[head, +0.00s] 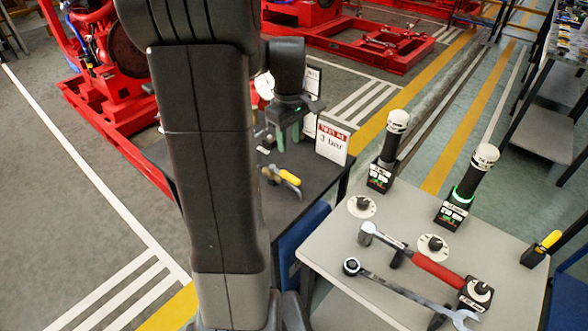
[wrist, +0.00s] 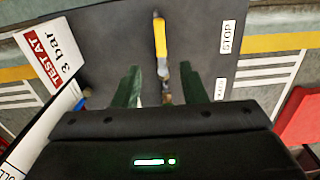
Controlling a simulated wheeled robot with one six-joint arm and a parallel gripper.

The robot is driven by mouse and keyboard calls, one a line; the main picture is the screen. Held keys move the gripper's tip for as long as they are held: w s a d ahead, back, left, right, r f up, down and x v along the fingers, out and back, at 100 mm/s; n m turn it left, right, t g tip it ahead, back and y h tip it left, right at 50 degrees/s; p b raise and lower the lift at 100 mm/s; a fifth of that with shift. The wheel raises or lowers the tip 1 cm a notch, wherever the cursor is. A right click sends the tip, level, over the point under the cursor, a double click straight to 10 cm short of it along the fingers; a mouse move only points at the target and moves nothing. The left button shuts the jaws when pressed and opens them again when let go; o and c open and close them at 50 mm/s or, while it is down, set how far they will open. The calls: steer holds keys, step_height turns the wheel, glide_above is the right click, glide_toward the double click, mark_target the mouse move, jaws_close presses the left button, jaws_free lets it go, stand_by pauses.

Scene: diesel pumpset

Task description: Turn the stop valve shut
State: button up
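The stop valve's yellow lever (head: 290,178) shows in the head view above the dark bench top, with its metal body at the left end. In the wrist view the yellow lever (wrist: 160,40) runs nearly straight up the picture, beside a white STOP label (wrist: 227,37). The brassy valve body (wrist: 167,90) shows between my fingers, partly hidden by the gripper housing. My gripper (wrist: 159,72) is open, its two green fingers apart on either side of the valve's line. In the head view my gripper (head: 288,143) hangs above and behind the lever; I see no contact.
A "TEST AT 3 bar" sign (head: 332,142) stands close right of my gripper. A grey table (head: 340,288) at right holds tools, knobs and two dark posts with white caps. Red machinery (head: 120,95) stands at left. My arm hides part of the bench.

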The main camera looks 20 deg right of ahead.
mark_target(290, 175)
step_height(290, 175, down, 12)
steer(key=shift+f, duration=0.1)
stand_by(0.4)
jaws_close()
